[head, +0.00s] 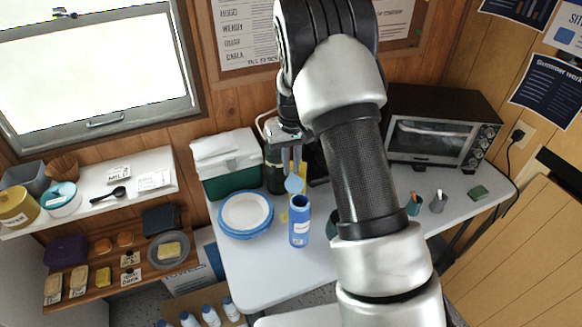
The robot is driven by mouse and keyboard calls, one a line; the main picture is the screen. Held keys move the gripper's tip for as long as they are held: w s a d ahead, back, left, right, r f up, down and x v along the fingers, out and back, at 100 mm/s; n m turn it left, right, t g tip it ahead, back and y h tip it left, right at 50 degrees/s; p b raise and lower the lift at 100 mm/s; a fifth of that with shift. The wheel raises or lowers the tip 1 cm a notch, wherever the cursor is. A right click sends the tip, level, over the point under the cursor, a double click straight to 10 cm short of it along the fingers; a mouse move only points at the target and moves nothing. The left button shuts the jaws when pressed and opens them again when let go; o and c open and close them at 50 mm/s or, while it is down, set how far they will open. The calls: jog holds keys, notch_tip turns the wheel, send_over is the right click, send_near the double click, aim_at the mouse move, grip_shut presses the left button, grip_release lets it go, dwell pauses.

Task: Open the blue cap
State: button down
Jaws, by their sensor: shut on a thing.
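A blue bottle (299,228) stands upright on the light table, left of my arm. A light blue cap (294,184) shows just above the bottle's mouth, tilted so its round face is toward the camera. My gripper (293,172) points down from above and is shut on the cap. My arm hides part of the table to the right of the bottle.
Blue-rimmed plates (246,214) sit left of the bottle, with a green and white cooler (226,163) behind. A toaster oven (440,128) stands at the back right. Cups (438,202) and a green sponge (479,192) lie right of my arm. The table front is clear.

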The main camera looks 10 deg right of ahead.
aim_at(292, 176)
jog(key=s+t+b, duration=0.1)
jog(key=b, duration=0.2)
jog(key=s+t+b, duration=0.1)
jog(key=t+b, duration=0.1)
jog(key=b, duration=0.1)
jog(key=s+t+b, duration=0.1)
jog(key=b, duration=0.3)
jog(key=shift+d+r+y, duration=0.2)
jog(key=shift+r+y, duration=0.05)
jog(key=shift+y, duration=0.05)
jog(key=b, duration=0.1)
jog(key=t+b, duration=0.1)
jog(key=b, duration=0.1)
jog(key=shift+s+r+t, duration=0.25)
jog(key=shift+s+t, duration=0.05)
jog(key=shift+s, duration=0.05)
jog(key=shift+s+r+b, duration=0.15)
jog(key=shift+r+b, duration=0.1)
jog(key=shift+b, duration=0.1)
jog(key=c, duration=1.7)
grip_release()
jog(key=shift+r, duration=0.1)
